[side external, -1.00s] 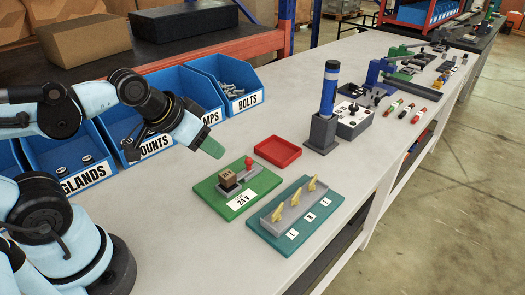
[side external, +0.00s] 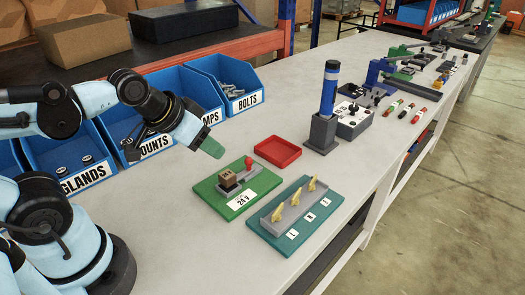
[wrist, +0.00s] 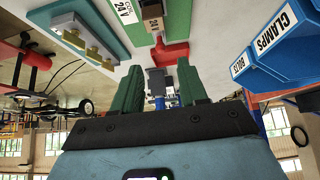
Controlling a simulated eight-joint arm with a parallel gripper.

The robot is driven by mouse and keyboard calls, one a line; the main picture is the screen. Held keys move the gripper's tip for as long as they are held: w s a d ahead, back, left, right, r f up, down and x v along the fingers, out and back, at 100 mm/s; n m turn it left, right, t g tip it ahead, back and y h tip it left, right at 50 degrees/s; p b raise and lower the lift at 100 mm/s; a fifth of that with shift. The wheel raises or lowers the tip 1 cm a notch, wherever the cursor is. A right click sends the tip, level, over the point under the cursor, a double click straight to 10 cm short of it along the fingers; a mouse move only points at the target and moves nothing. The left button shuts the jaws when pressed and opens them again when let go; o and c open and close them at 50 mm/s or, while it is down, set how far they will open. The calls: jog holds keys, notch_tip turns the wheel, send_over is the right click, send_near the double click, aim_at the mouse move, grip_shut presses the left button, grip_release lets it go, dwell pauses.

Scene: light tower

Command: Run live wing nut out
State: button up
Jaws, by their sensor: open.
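Three brass-yellow wing nuts stand in a row on a grey block on a teal board: a near one (side external: 278,214), a middle one (side external: 296,197) and a far one (side external: 312,184). Small white letter cards lie beside them on the board (side external: 268,232); the nearest reads L, the others are too small to read surely. The row also shows upside down at the upper left of the wrist view. My gripper (side external: 212,148), with green fingers, hangs left of and above the boards, away from the nuts. In the wrist view its fingers (wrist: 160,92) are apart with nothing held between them.
A green board (side external: 210,200) marked 24 V carries a brown block and a red-knobbed switch between my gripper and the teal board. A red tray (side external: 277,163) and a blue-and-black light tower (side external: 328,90) on a grey base stand behind. Blue bins (side external: 222,80) line the left.

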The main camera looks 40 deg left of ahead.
jog(key=shift+c, duration=1)
jog(key=m+g, duration=0.7)
jog(key=m, duration=2.6)
send_near(278, 209)
jog(key=shift+f, duration=4.3)
jog(key=shift+w, duration=0.1)
grip_shut()
